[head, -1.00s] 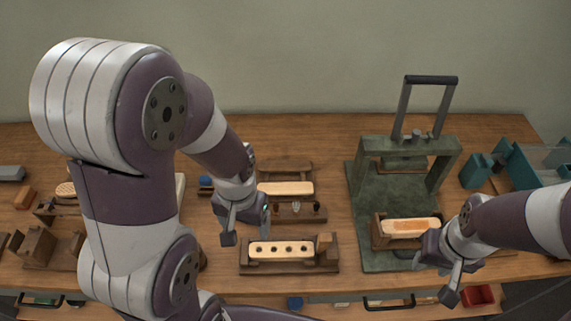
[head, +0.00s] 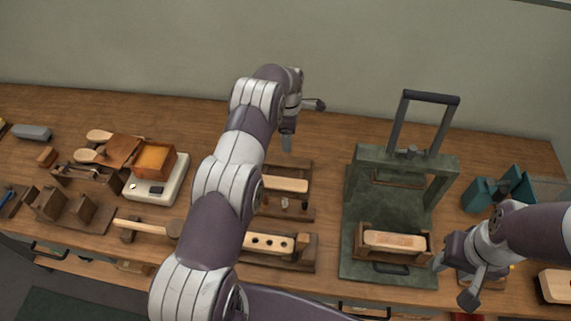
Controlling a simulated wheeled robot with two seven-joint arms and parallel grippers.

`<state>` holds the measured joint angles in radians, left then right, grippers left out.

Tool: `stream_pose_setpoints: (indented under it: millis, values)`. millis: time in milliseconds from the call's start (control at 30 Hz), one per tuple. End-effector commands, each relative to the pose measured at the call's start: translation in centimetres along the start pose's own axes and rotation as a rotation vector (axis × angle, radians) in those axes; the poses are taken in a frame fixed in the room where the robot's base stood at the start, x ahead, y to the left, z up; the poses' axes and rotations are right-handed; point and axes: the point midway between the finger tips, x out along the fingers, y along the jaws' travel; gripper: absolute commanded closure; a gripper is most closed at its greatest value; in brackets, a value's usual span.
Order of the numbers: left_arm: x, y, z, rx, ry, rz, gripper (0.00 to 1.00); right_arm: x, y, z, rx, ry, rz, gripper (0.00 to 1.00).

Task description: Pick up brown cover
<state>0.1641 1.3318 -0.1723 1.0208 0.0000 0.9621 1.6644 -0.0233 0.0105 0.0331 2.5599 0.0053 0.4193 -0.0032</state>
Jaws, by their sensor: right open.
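No single piece stands out clearly as the brown cover. Candidates are a brown sheet-like piece (head: 122,151) beside an orange-filled box at left, and a pale brown slab (head: 396,240) in a wooden holder on the green press. A pale wooden piece (head: 556,286) shows at the right edge, partly cut off. My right gripper (head: 455,281) is open and empty at the table's front, just right of the press base. My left gripper (head: 302,125) has its fingers spread, empty, over the back of the table, behind the middle wooden fixtures.
The green press (head: 375,162) with its tall handle stands right of centre. A white scale (head: 168,190) holds the orange-filled box (head: 154,159). A holed block (head: 263,243) sits front centre, partly behind my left arm. A teal fixture (head: 490,193) is at right. The back table strip is mostly clear.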

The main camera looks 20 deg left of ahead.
Motion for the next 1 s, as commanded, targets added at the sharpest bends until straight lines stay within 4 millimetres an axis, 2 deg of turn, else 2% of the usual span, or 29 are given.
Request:
stream_pose_setpoints:
  millis: [33,133,367,500,567,667,800,867,1000]
  values:
    - [2.5,0.0,0.0,0.001,0.000,-0.001,0.21,2.5,0.0,0.3,0.000,-0.001,0.000,0.57]
    - [5.0,0.0,0.0,0.002,0.000,0.000,0.21,4.9,0.0,0.6,0.000,-0.001,0.000,0.57]
    - [7.1,0.0,-0.1,0.003,0.000,0.001,0.21,7.3,0.0,0.9,0.000,-0.001,0.000,0.57]
    - [9.8,-0.1,-0.2,0.003,0.000,0.000,0.21,10.4,0.0,1.2,0.000,-0.001,0.000,0.57]
    - [9.8,-0.2,-0.2,0.004,0.000,-0.001,0.21,9.0,0.0,1.1,0.000,-0.002,0.000,0.57]
    - [10.6,-0.1,-0.2,0.004,0.000,0.001,0.21,8.8,0.0,1.0,0.000,0.000,0.000,0.57]
    - [10.7,-0.1,-0.2,0.004,0.000,0.001,0.21,8.8,0.0,1.1,0.000,0.000,0.000,0.57]
    - [10.7,-0.1,-0.2,0.004,0.000,0.001,0.38,8.8,0.0,1.1,0.000,0.000,0.000,0.57]
    - [10.7,-0.1,-0.2,0.004,0.000,0.001,0.82,8.9,0.0,1.1,0.000,-0.001,0.000,0.57]
